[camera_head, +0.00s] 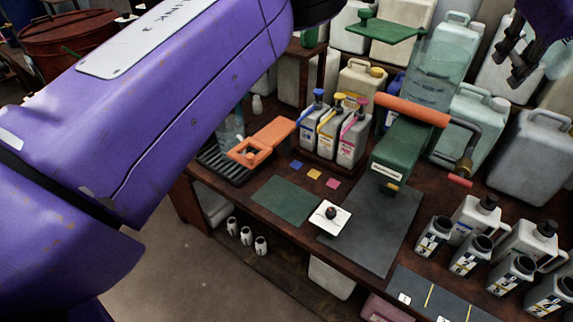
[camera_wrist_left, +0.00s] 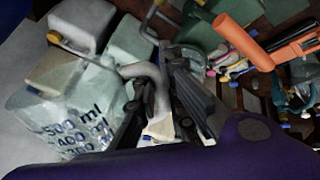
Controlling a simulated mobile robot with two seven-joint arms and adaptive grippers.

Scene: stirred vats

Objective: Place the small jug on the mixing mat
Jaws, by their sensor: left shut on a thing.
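My left gripper (camera_head: 518,62) is high at the top right of the head view, above the back jerrycans. In the left wrist view its dark fingers (camera_wrist_left: 160,110) are shut around the pale curved handle (camera_wrist_left: 157,85) of the small jug (camera_wrist_left: 65,115), a translucent vessel with millilitre marks. Only a translucent part of the jug (camera_head: 557,66) shows at the head view's right edge. A green mat (camera_head: 284,201) and a larger dark grey mat (camera_head: 378,225) lie on the bench, well below and left of the gripper. I cannot tell which is the mixing mat. My right gripper is out of view.
A white plate with a dark knob (camera_head: 330,217) lies across both mats' neighbouring edges. A green machine with an orange handle (camera_head: 411,109) stands behind the grey mat. Coloured-cap bottles (camera_head: 333,130) stand behind the small squares; several grey bottles (camera_head: 470,254) stand at right.

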